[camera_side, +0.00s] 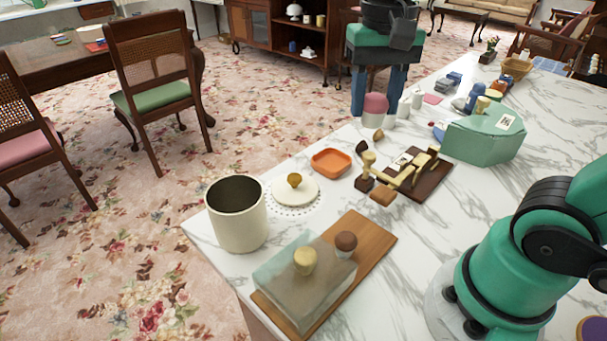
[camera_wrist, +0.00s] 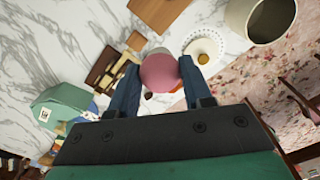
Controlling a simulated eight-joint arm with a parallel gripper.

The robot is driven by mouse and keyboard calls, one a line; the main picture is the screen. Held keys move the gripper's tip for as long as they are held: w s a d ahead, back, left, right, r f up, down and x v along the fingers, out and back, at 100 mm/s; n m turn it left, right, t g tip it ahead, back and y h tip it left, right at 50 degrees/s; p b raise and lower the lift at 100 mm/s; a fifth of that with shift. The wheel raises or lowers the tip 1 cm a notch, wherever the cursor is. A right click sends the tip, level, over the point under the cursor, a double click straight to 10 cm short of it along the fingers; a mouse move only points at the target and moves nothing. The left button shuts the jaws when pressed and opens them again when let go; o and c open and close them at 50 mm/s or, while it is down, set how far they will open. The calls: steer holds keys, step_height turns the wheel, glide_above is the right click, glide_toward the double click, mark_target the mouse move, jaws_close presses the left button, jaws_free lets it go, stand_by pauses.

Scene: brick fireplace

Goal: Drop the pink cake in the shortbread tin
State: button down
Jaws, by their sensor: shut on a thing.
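The pink cake (camera_side: 375,103) has a rounded pink top and a pale base. My gripper (camera_side: 377,96) is shut on it, with one finger on each side, at the far part of the marble counter. The wrist view shows the cake (camera_wrist: 160,72) between the fingertips (camera_wrist: 158,75). An open cream cylinder, which looks like the shortbread tin (camera_side: 238,222), stands upright near the counter's left edge. It also shows at the top right of the wrist view (camera_wrist: 240,14). The cake is apart from the tin. The tin's floor is hidden in the side view.
A white knobbed lid (camera_side: 306,194) lies on a doily beside the tin. An orange dish (camera_side: 331,162), a dark tray (camera_side: 432,180) with wooden pieces and a green box (camera_side: 480,140) stand nearby.

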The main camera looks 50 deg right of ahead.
steer(key=w+a+f+n, duration=0.2)
steer(key=w+f+n, duration=0.2)
steer(key=w+n, duration=0.55)
steer(key=m, duration=0.3)
glide_toward(239, 214)
steer(key=w+d, duration=0.2)
steer(key=w, duration=0.2)
steer(key=shift+s+r, duration=0.1)
steer(key=shift+r, duration=0.25)
steer(key=shift+f, duration=3)
steer(key=shift+c, duration=1.4)
jaws_free()
